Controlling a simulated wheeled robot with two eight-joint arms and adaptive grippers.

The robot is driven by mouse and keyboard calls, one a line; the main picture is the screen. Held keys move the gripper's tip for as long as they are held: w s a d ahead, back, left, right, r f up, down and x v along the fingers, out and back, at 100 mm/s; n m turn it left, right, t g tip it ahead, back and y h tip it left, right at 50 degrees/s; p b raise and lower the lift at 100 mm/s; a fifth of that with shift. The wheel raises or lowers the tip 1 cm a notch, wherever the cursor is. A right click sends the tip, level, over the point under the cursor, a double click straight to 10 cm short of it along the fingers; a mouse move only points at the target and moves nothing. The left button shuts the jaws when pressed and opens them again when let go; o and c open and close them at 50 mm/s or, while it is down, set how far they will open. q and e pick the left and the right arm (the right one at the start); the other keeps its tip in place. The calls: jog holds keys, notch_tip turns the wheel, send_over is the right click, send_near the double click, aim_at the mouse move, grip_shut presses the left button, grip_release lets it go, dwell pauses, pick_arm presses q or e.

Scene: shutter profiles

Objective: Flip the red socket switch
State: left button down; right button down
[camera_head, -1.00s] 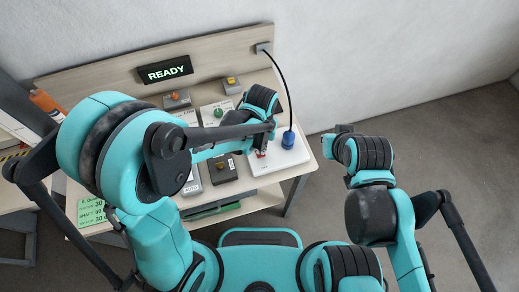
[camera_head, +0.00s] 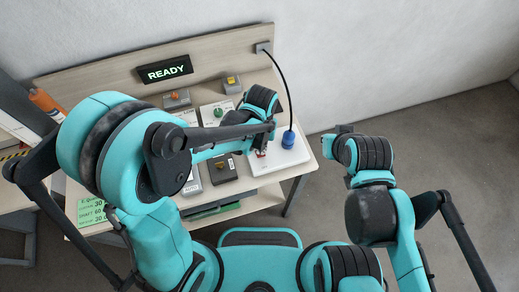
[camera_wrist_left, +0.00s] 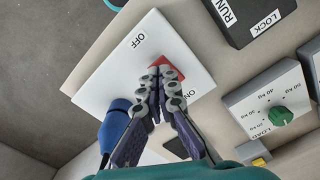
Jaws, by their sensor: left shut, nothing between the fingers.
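The red socket switch (camera_wrist_left: 174,70) sits on a white socket plate (camera_wrist_left: 118,72) marked OFF at one end and ON at the other. In the head view the switch (camera_head: 260,153) shows small at the front right of the bench. My left gripper (camera_wrist_left: 161,72) is shut and empty, with its fingertips at the switch and covering part of it. I cannot tell whether they press it. In the head view my left gripper (camera_head: 262,144) is mostly hidden by its wrist. My right gripper (camera_head: 340,130) is off the bench to the right; its fingers are unclear.
A blue plug (camera_wrist_left: 114,122) stands on the socket plate, its black cable (camera_head: 284,80) running to the back panel. Beside the plate are a dark RUN/LOCK box (camera_wrist_left: 246,14) and a load box with a green knob (camera_wrist_left: 281,116). A display (camera_head: 165,71) reads READY.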

pick_arm(q)
jog(key=shift+f+b, duration=0.85)
jog(key=shift+f, duration=0.1)
dwell(0.3)
jog(key=shift+r, duration=0.15)
jog(key=shift+r+p, duration=2.7)
jog(key=shift+r, duration=0.75)
jog(key=shift+f, duration=0.1)
jog(key=shift+a, duration=0.2)
jog(key=s+a+r+n+t+b, duration=0.1)
jog(key=s+a+t+b, duration=0.1)
jog(key=a+b, duration=0.3)
jog(key=s+a+r+n+t+b, duration=0.1)
jog(key=a+t+b, duration=0.4)
jog(key=a, duration=0.7)
jog(key=shift+s+a+r, duration=0.2)
jog(key=shift+s+r, duration=0.4)
jog(key=shift+s, duration=0.5)
